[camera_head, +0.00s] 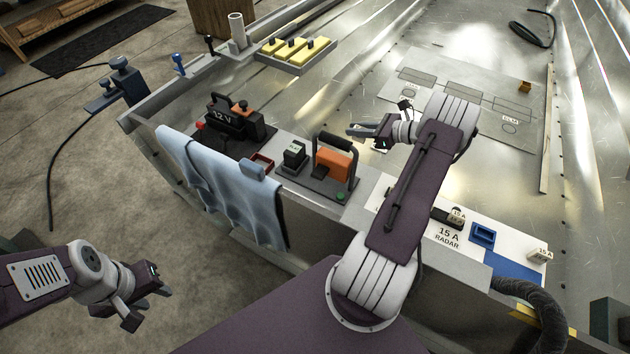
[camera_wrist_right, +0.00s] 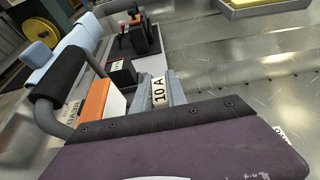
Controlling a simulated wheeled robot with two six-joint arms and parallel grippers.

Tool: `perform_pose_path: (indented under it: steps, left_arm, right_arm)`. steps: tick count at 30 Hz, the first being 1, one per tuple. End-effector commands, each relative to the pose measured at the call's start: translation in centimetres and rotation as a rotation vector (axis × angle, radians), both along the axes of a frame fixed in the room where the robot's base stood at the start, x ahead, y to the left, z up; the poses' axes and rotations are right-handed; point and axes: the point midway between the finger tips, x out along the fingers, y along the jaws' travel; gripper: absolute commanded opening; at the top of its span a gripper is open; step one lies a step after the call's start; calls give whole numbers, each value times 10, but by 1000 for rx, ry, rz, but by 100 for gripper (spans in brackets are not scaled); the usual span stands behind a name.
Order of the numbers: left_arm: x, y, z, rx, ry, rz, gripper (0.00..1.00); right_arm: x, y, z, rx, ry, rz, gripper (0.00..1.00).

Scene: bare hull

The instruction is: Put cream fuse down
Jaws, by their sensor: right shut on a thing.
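The cream fuse (camera_wrist_right: 158,91), marked 10 A, shows in the right wrist view against the grey fingers of my right gripper (camera_wrist_right: 172,92). In the head view my right gripper (camera_head: 368,131) is stretched out over the metal floor, just behind the orange device, and is shut on the fuse. The arm and fingers hide most of the fuse there, and its height above the surface is hard to tell. My left gripper (camera_head: 146,296) is open and empty at lower left, away from the bench.
A white panel (camera_head: 447,238) at right holds a dark fuse (camera_head: 449,215), a blue socket (camera_head: 483,235) and a pale 15 A fuse (camera_head: 540,255). An orange device (camera_head: 333,163) with a black handle, a 12 V battery (camera_head: 233,121) and a blue cloth (camera_head: 222,185) line the bench.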

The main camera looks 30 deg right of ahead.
Motion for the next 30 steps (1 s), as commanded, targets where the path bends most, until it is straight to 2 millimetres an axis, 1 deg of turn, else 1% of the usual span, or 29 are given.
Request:
perform_pose_path:
  steps: [3, 5, 8, 12, 15, 18, 21, 24, 26, 30]
  left_arm:
    - [0, 0, -1, 0, 0, 0, 36]
    - [0, 0, -4, 0, 0, 0, 36]
    - [0, 0, -14, 0, 0, 0, 36]
    - [0, 0, -30, 0, 0, 0, 36]
    - [0, 0, -38, 0, 0, 0, 36]
    - [0, 0, -43, 0, 0, 0, 36]
    - [0, 0, -43, 0, 0, 0, 36]
    - [0, 0, -43, 0, 0, 0, 36]
    - [0, 0, -45, 0, 0, 0, 36]
    - [0, 0, -60, 0, 0, 0, 36]
  right_arm:
    - [0, 0, -2, 0, 0, -2, 0]
    - [4, 4, -5, 1, 1, 1, 0]
    - [19, 19, -21, 2, 2, 3, 0]
    - [50, 46, -47, 1, 2, 5, 0]
    - [68, 62, -61, 1, 1, 3, 0]
    - [81, 72, -69, -1, 1, 1, 0]
    - [87, 77, -71, 0, 0, -1, 0]
    - [88, 77, -71, -1, 0, -2, 0]
    - [87, 77, -75, 0, 0, -2, 0]
    - [87, 77, -101, 2, 2, -2, 0]
